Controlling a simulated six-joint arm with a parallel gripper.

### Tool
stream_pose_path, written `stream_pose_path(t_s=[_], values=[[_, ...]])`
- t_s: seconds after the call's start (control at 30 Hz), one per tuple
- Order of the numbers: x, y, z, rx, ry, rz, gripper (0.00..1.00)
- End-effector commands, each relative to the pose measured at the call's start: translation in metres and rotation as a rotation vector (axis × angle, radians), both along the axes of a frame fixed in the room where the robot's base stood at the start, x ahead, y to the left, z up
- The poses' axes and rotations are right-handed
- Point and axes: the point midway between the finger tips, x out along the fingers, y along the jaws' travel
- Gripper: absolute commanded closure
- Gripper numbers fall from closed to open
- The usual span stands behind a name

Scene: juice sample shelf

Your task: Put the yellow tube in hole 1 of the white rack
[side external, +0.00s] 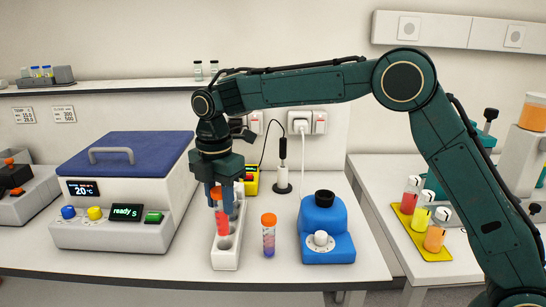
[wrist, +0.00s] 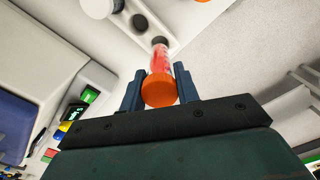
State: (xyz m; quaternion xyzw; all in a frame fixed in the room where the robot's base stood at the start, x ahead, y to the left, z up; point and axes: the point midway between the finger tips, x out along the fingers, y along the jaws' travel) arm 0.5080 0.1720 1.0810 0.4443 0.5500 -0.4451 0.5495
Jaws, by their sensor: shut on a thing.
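My gripper (side external: 221,192) is shut on a tube with red contents (side external: 222,220) and an orange cap, held roughly upright over the white rack (side external: 226,258). In the wrist view, the orange cap (wrist: 158,93) sits between the fingers and the red body points towards the rack (wrist: 172,12). I cannot tell whether the tube's lower end is in a hole or just above it. Hole numbers are not readable. I see no clearly yellow tube near the rack; a yellow-filled container (side external: 420,219) stands on the yellow tray (side external: 432,252) at the right.
A blue device (side external: 326,236) is further right, and a blue-lidded machine (side external: 125,185) stands left. Some bench is clear in front.

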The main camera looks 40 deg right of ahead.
Motion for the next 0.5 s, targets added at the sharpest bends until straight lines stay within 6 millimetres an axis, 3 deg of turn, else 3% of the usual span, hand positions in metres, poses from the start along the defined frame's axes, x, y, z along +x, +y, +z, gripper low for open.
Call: stream_pose_path(t_s=[0.5], values=[[0.0, 0.0, -0.024, 0.0, -0.002, 0.0, 0.96]])
